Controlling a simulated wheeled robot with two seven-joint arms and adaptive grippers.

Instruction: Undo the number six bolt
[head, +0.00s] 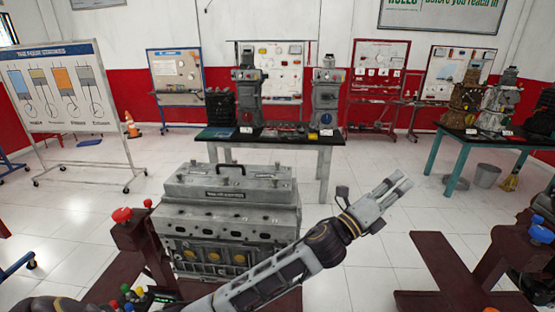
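A grey engine block with its cylinder head (228,216) sits on a dark red stand at the middle left. A black handle (230,168) and a small dark label plate show on it. Small bolts or holes line its top, but no numbers are readable, so I cannot tell which bolt is number six. My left gripper (402,181) is to the right of the engine, raised and pointing up and right, apart from it. Its two fingers stand apart with nothing between them. My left forearm crosses in front of the engine's lower right corner. My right gripper is not in view.
A dark table (270,138) with engine models stands behind the engine. A teal-legged table (490,138) is at the right. A red stand (440,275) fills the lower right. A whiteboard (62,88) stands at the left. The white floor right of the engine is clear.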

